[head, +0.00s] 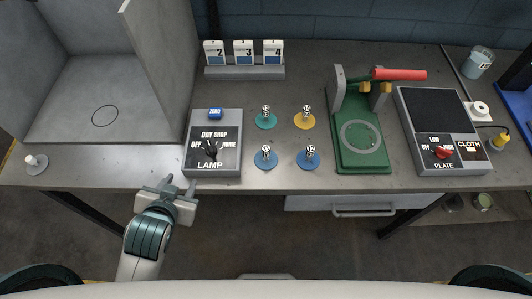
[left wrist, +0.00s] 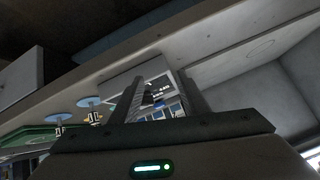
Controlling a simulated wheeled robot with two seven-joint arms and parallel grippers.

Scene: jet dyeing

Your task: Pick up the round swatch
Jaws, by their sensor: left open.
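Several round discs with small metal knobs lie on the grey bench: a teal disc (head: 265,121), a yellow disc (head: 304,122), a front-left blue disc (head: 265,161) and a front-right blue disc (head: 308,161). A pale ring (head: 360,136) shows on the green press bed. I cannot tell which of these is the round swatch. My left gripper (head: 178,184) is open and empty at the bench's front edge, left of the discs and near the lamp box. Two blue discs also show left of its fingers in the left wrist view (left wrist: 90,102). My right gripper is out of view.
The lamp box (head: 213,170) stands between my left gripper and the discs. A grey booth (head: 80,100) is at left, with a small white-topped peg (head: 36,162) before it. The green press (head: 361,158), with a red handle (head: 400,74), and the plate box (head: 436,110) stand at right.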

